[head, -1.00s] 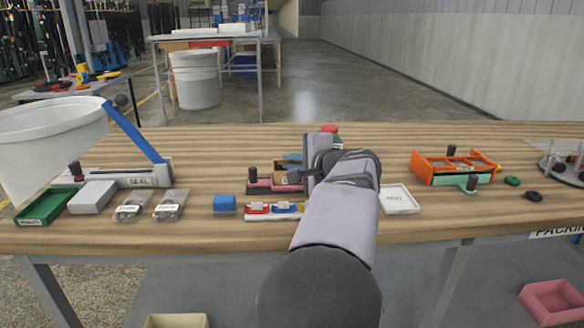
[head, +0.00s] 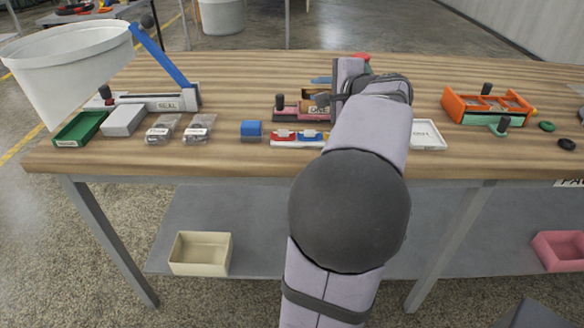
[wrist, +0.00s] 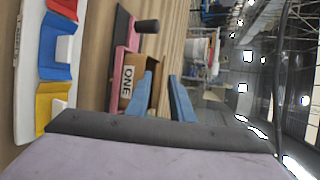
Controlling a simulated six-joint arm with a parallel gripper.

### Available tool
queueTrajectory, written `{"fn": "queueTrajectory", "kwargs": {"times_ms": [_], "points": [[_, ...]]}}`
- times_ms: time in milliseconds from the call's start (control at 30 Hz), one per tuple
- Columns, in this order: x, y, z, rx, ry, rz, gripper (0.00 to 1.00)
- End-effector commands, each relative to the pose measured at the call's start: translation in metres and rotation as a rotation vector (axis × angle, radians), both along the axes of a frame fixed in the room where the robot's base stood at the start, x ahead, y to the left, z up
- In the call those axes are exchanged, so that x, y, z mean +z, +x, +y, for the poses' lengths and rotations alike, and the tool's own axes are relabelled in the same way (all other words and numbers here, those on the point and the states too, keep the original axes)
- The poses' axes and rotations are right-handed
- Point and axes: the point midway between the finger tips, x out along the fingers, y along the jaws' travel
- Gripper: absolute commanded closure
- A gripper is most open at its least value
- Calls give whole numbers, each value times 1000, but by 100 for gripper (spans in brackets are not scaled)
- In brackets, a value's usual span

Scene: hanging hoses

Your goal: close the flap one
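A small cardboard box labelled ONE (wrist: 128,84) sits in a pink and black holder (wrist: 121,40) in the sideways-turned wrist view. In the head view the box (head: 318,106) and the pink holder (head: 298,113) are partly hidden behind my arm. My gripper (head: 350,77) is just right of the box there, seen from behind.
A tray with red and blue clips (head: 292,138) lies in front of the holder, beside a blue block (head: 251,130). A white tray (head: 429,134) and an orange fixture (head: 488,105) stand right. A white bucket (head: 62,65) and a sealer (head: 168,99) stand left.

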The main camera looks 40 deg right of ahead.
Motion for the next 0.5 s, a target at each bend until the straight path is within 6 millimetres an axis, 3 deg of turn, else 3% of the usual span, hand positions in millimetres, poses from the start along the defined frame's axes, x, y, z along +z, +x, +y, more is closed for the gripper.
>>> {"fn": "queueTrajectory", "kwargs": {"times_ms": [500], "points": [[13, 3, -3, 0, 92, 90, 79]]}}
